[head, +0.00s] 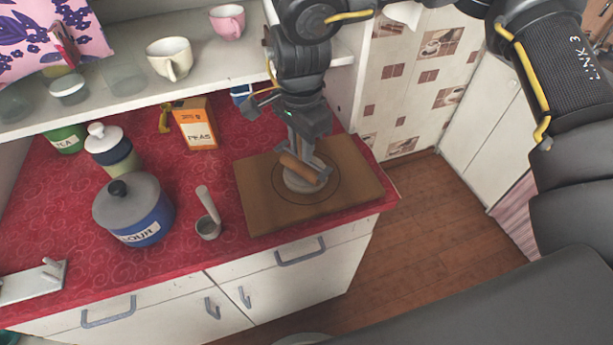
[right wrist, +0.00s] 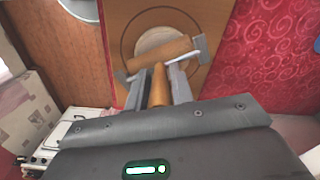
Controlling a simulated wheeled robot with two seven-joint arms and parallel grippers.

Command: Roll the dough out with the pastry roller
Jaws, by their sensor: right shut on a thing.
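The pastry roller has a wooden cylinder (head: 300,168) held in a pale frame, with a wooden handle. It also shows in the right wrist view (right wrist: 160,54), lying across the dough. The dough (head: 303,184) is a pale round piece inside a circle marked on the wooden board (head: 262,205). Its far part shows in the right wrist view (right wrist: 162,37); the roller hides some of it. My right gripper (head: 303,147) is above the board, shut on the roller's handle (right wrist: 158,86). I cannot tell whether the cylinder touches the dough. My left gripper is not in view.
A shelf with cups (head: 170,58) runs behind. The counter ends right of the board.

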